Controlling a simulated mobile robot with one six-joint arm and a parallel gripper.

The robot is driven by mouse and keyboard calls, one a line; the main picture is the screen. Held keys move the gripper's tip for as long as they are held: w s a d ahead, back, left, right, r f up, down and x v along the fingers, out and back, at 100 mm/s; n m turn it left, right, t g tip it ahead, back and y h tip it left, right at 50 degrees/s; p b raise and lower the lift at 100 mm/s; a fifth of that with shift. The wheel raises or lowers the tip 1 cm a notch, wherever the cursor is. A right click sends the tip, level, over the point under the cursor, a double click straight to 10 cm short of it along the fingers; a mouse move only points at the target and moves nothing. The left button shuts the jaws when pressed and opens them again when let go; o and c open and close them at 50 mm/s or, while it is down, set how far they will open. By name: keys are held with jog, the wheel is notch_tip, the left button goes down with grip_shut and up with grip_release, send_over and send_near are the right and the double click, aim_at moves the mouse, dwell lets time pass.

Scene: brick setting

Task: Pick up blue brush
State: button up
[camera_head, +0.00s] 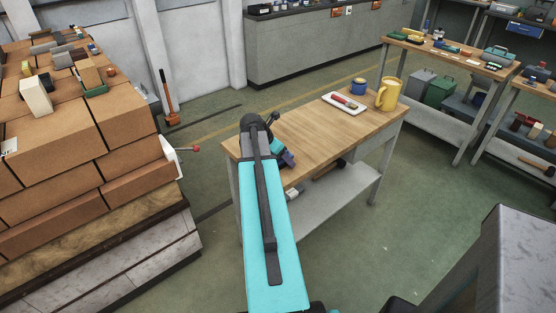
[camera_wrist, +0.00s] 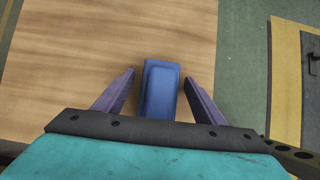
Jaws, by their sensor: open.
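The blue brush (camera_wrist: 160,92) lies on the wooden table (camera_wrist: 70,50) close to its edge, as the wrist view shows. It appears as a blue block with a raised, rounded top. My gripper (camera_wrist: 158,77) is open, with one purple finger on each side of the brush and a visible gap on both sides. The brush's near end is hidden by the gripper body. In the head view, my gripper (camera_head: 287,158) is at the left end of the table (camera_head: 318,137), and I cannot clearly make out the brush there.
A white tray (camera_head: 334,106) with a red item, a blue cup (camera_head: 358,86) and a yellow mug (camera_head: 389,94) stand at the table's far right end. The table's middle is clear. A brick stack (camera_head: 60,140) stands to the left.

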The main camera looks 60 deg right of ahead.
dwell(0.5)
jog(key=c, duration=1.2)
jog(key=shift+c, duration=0.2)
jog(key=shift+r, duration=0.1)
jog(key=shift+r+b, duration=0.45)
jog(key=shift+r, duration=1.2)
jog(key=a+r+b, duration=0.1)
jog(key=a+b, duration=0.2)
jog(key=a, duration=1.3)
jog(key=shift+w+r, duration=0.25)
jog(key=shift+w, duration=0.1)
